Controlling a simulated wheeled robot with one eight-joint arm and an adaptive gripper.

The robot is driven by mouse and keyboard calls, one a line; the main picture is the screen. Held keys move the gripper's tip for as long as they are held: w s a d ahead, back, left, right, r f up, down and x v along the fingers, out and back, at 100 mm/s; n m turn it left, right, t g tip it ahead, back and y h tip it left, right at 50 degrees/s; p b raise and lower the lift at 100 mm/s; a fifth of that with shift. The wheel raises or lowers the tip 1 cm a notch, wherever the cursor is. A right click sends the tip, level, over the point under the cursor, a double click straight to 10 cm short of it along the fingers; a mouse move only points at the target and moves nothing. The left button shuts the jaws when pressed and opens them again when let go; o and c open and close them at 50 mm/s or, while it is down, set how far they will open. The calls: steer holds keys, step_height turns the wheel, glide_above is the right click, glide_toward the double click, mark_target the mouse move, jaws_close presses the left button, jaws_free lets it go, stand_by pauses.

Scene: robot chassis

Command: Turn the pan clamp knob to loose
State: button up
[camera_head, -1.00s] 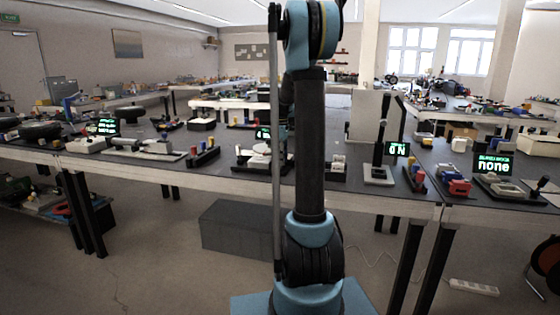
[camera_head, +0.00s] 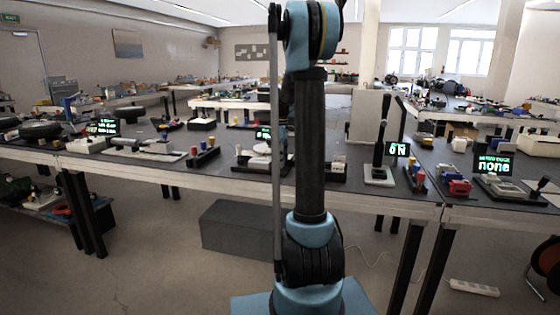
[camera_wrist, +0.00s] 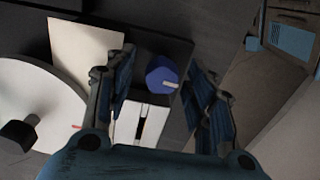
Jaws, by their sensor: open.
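In the wrist view, a round blue knob (camera_wrist: 162,74) with a white pointer mark stands on a dark base plate (camera_wrist: 178,48). My gripper (camera_wrist: 165,82) is open, its dark fingers to the left and right of the knob in the picture, with visible gaps on both sides. I cannot tell how far above the knob the fingertips are. A white block (camera_wrist: 143,123) with a dark slot lies just below the knob. A white round pan (camera_wrist: 40,100) is to the left. In the head view, my arm hides the gripper and the knob.
A black knob-like part (camera_wrist: 18,134) sits by the pan at the left edge of the wrist view. A cream panel (camera_wrist: 85,52) stands between pan and knob. In the head view, the bench (camera_head: 120,158) carries several devices and lit displays on both sides of my arm.

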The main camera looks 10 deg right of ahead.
step_height(320, 180, up, 12)
stand_by(0.6)
steer(key=shift+w, duration=0.1)
step_height(320, 180, up, 6)
steer(key=m, duration=1.6)
steer(key=f, duration=1.7)
steer(key=shift+s, duration=0.25)
steer(key=c, duration=1.1)
